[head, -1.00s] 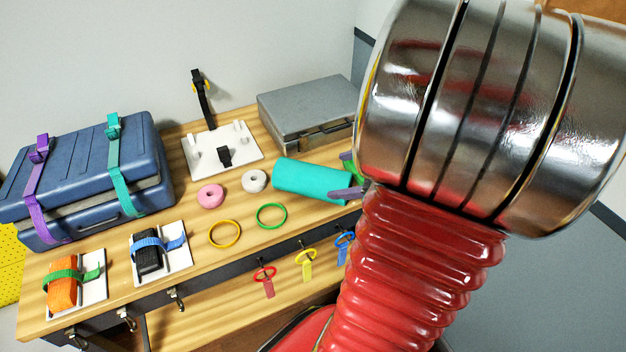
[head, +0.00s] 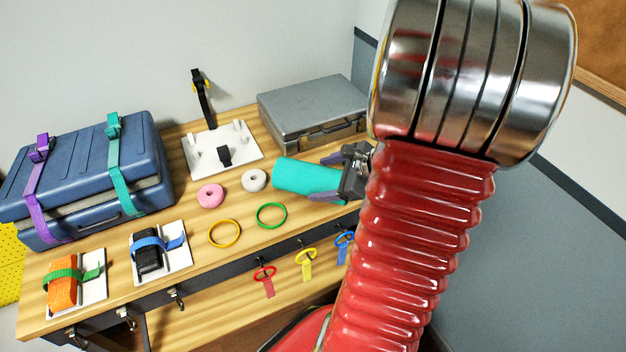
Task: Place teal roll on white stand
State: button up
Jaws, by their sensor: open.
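The teal roll (head: 300,177) lies on its side on the wooden bench, right of the white tape ring. My gripper (head: 330,178) is at the roll's right end, open, with one finger on the far side and one on the near side of it. Whether the fingers touch the roll I cannot tell. The roll's right end is partly hidden by the gripper. The white stand (head: 205,158) is a flat plate with short posts at the back of the bench, left of the roll. A black strap rises behind it and a small black block sits at its front.
A grey case (head: 312,108) stands behind the roll. A pink ring (head: 210,196), a white ring (head: 254,180), a yellow hoop (head: 224,233) and a green hoop (head: 272,216) lie nearby. A strapped blue case (head: 85,180) fills the left. Tags hang at the front edge.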

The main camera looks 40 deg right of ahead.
jog(key=shift+x, duration=2.25)
jog(key=shift+c, duration=0.4)
jog(key=shift+r, duration=0.1)
jog(key=c, duration=0.8)
jog(key=shift+r, duration=5)
